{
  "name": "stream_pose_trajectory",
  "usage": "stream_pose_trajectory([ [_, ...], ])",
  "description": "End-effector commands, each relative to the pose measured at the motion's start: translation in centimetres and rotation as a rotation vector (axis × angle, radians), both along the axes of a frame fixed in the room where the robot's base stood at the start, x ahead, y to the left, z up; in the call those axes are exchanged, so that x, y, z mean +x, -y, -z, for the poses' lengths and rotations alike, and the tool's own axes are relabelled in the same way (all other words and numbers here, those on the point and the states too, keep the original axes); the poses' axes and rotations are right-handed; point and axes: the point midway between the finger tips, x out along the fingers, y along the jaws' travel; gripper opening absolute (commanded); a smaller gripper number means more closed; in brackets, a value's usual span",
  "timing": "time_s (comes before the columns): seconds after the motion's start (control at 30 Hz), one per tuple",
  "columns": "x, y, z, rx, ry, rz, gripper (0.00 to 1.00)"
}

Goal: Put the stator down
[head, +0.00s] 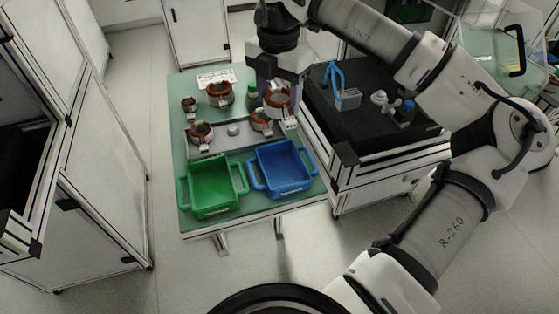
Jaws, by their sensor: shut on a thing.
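My gripper (277,92) reaches down over the right rear part of the green table (180,92). It is shut on a stator (277,103), a ring with copper-coloured windings, held above the table and close to a stator below it. Other stators are on the table: a small one (189,104) and a larger one (220,94) at the back left, one (201,132) at the left of the grey plate (218,141), and one (262,121) at its right, partly behind the held stator. The exact gap under the held stator cannot be told.
A green bin (212,209) and a blue bin (283,188), both apparently empty, stand at the table's front.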

Motion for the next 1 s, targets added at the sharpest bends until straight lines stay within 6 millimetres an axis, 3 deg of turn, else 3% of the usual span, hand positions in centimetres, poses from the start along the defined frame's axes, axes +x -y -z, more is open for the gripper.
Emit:
stream_pose_trajectory([
  [0.4,-0.1,0.0,10.4,0.004,-0.004,0.0,0.17],
  [1.0,0.0,0.0,17.0,0.002,0.001,0.001,0.17],
])
